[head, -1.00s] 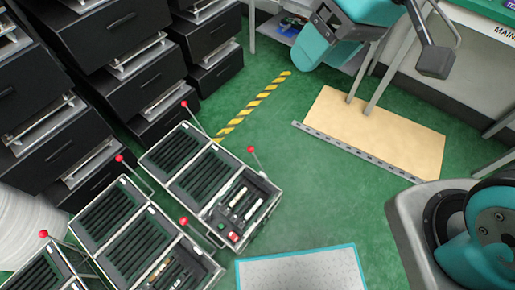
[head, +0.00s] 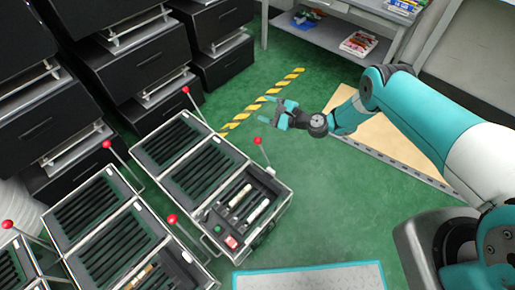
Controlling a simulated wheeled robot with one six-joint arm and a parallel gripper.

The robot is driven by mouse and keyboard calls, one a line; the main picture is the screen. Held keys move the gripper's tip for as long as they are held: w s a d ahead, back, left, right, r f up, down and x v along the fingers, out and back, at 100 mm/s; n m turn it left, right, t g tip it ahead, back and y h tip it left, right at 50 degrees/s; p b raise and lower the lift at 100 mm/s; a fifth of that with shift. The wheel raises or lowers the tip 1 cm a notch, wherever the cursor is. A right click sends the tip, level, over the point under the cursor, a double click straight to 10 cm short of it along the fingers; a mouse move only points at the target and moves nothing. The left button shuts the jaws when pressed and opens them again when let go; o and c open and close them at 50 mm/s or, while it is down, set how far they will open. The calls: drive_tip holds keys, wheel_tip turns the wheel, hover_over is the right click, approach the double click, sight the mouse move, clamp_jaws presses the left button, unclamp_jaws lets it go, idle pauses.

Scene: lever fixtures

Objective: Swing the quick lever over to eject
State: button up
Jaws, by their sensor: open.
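Several levers with red ball knobs stand on the metal-framed cases at the lower left. On the nearer-right case (head: 205,178), one red-knobbed lever (head: 256,141) rises at its right edge and another (head: 185,90) at its far end. More red-knobbed levers show on the cases to the left (head: 172,219). No label tells me which is the quick lever or where eject lies. My gripper (head: 267,110) is open and empty, reaching in from the right. It is above and right of the right-edge lever's knob in the picture, apart from it.
Black drawer cabinets (head: 145,60) with pulled-out trays line the upper left. A yellow-black striped strip (head: 262,100) runs along the green floor. A teal-edged mat (head: 310,280) lies at the bottom. A tan board (head: 390,140) lies partly behind my arm.

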drive_tip(key=s+d+f+m+t+h+b, duration=0.1)
drive_tip(key=s+d+f+m+t, duration=0.15)
drive_tip(key=f, duration=0.45)
drive_tip(key=s+d+f+m+t+b, duration=0.1)
drive_tip(key=s+f+m+b, duration=0.15)
drive_tip(key=f, duration=0.35)
drive_tip(key=m+t+h+b, duration=0.2)
drive_tip(key=m+h, duration=0.1)
drive_tip(key=m, duration=0.3)
approach(260, 143)
drive_tip(key=shift+b+x, duration=5.95)
drive_tip(key=shift+b, duration=3.95)
drive_tip(key=shift+f, duration=0.1)
clamp_jaws()
